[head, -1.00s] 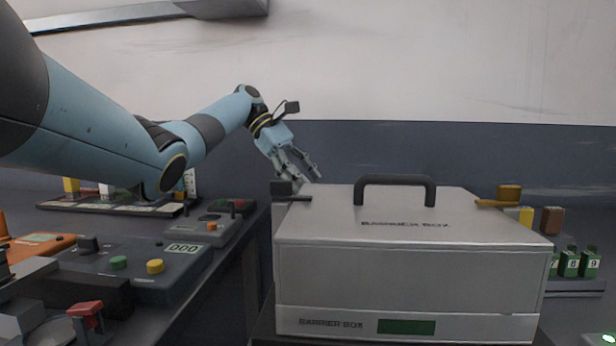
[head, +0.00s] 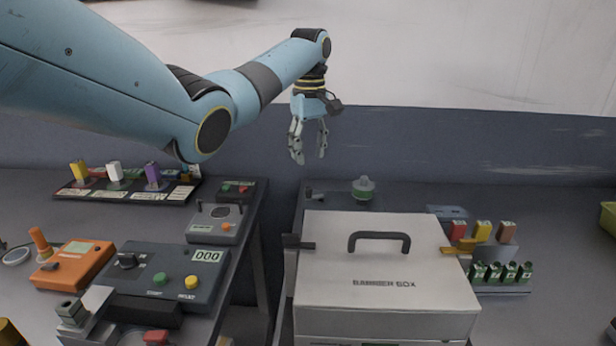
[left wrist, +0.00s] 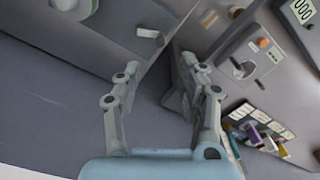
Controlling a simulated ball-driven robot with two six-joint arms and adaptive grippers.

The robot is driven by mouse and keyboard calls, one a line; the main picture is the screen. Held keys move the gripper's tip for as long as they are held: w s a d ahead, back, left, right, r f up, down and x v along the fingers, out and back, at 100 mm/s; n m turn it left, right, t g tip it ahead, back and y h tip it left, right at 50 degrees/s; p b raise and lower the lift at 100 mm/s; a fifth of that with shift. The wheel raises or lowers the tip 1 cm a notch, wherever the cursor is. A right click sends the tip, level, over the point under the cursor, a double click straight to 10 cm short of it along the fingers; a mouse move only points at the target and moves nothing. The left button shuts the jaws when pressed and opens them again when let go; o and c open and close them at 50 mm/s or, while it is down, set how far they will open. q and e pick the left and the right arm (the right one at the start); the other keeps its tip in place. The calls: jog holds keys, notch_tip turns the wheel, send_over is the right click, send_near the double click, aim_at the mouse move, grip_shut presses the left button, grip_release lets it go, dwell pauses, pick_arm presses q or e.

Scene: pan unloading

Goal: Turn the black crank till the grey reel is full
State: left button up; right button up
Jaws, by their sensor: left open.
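The grey reel (head: 364,190) stands on a low dark unit behind the barrier box in the head view; green shows on it. It is cut off at the top left of the left wrist view (left wrist: 72,8). A small crank (head: 313,193) sits left of the reel on the same unit; a light-lit handle, seemingly the crank's (left wrist: 149,34), shows in the left wrist view. My left gripper (head: 309,154) is open and empty, pointing down above and behind the crank, apart from it. It also shows in the left wrist view (left wrist: 159,64). My right gripper is out of view.
The barrier box (head: 382,265) with a black handle stands in front of the reel unit. Left is a table with a counter panel (head: 165,274) reading 000, an orange box (head: 72,262) and coloured blocks. Green numbered bottles (head: 502,272) stand right. A gap separates the tables.

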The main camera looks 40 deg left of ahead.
aim_at(309, 188)
pick_arm(q)
notch_tip(309, 188, down, 10)
jog(key=shift+f, duration=0.1)
dwell(0.4)
grip_shut()
